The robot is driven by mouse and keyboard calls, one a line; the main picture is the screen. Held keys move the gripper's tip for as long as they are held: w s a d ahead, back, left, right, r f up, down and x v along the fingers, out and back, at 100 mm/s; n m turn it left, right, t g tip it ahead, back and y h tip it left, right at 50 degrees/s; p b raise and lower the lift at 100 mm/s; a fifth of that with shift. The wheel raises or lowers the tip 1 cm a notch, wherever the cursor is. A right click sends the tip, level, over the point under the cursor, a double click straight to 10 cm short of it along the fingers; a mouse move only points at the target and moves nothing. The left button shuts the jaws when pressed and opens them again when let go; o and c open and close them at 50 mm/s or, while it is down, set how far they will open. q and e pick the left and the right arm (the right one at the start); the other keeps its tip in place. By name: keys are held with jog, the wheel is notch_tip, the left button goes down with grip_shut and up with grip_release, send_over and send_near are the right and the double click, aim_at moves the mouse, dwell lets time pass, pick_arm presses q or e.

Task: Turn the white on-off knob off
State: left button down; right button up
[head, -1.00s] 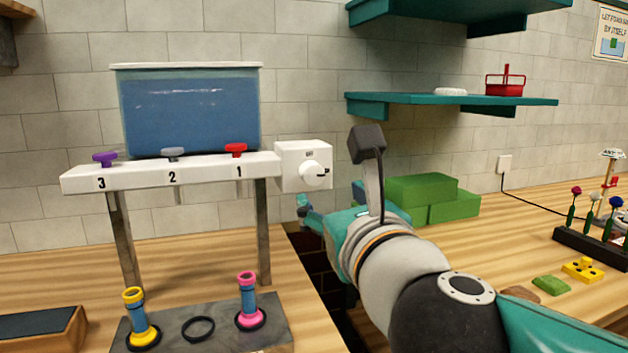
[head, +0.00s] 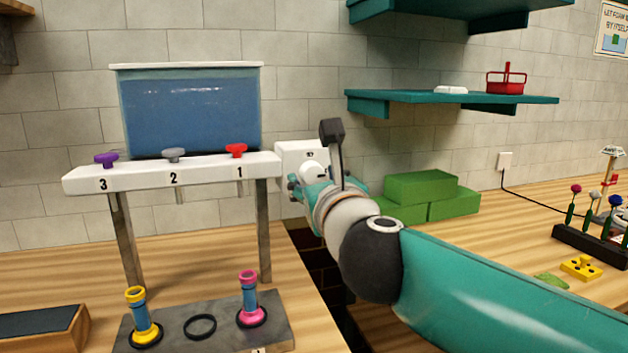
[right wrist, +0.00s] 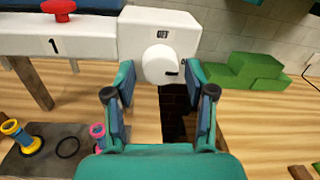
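The white knob (right wrist: 160,65) sits on the front of a white box (right wrist: 185,32) at the right end of the white tap bar. Its black pointer mark is on its right side, and a small dark label sits above it on the box. In the head view the box (head: 290,152) is partly covered by my right gripper (head: 296,188). In the right wrist view my right gripper (right wrist: 160,93) is open and empty, its fingers spread to either side below and in front of the knob, apparently not touching it. My left gripper is not in view.
A blue water tank (head: 190,110) stands above the bar, which carries purple, grey and red taps. Green blocks (head: 422,187) lie to the right. A grey plate (head: 210,325) with two coloured tubes stands below. Teal shelves (head: 450,98) hang above right.

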jog(key=c, duration=0.8)
jog(key=shift+a, duration=0.15)
